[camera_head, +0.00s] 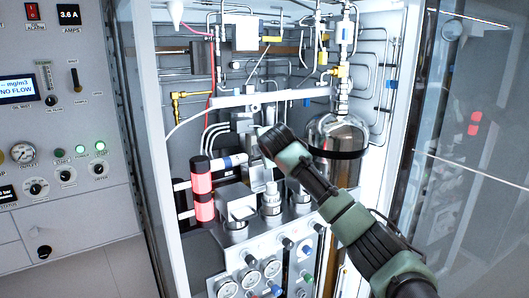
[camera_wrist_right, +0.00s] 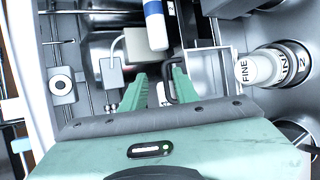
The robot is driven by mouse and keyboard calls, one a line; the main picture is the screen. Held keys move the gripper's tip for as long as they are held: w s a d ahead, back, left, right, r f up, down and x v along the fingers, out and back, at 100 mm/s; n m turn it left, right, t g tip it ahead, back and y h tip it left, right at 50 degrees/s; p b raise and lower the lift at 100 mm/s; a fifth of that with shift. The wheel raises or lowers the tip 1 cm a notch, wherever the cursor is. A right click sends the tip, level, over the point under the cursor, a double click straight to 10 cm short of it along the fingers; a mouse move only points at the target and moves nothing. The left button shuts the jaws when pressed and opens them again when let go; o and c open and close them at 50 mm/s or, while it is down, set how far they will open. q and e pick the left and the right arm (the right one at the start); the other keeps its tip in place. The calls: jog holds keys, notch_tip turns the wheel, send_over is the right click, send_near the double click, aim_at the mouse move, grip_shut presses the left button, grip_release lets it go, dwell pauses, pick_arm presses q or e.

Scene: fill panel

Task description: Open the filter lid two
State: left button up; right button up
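My right arm comes in from the lower right in the head view, with its green gripper (camera_head: 268,140) inside the open cabinet, in front of the grey filter block (camera_head: 243,122). In the right wrist view the two fingers of this gripper (camera_wrist_right: 158,82) stand apart. A black looped handle (camera_wrist_right: 172,96) shows close to the right finger; I cannot tell if they touch. A square light-framed box (camera_wrist_right: 212,70) is right of the fingers. It shows as a pale box (camera_head: 237,203) in the head view. I cannot tell which part is filter lid two. My left gripper is out of view.
A white canister marked FINE (camera_wrist_right: 262,68) lies right of the box. Pipes line the cabinet back. A glass door (camera_head: 470,150) stands at the right.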

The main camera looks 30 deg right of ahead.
jog(key=b+v, duration=0.3)
jog(key=v, duration=0.4)
jog(key=shift+s+r, duration=0.3)
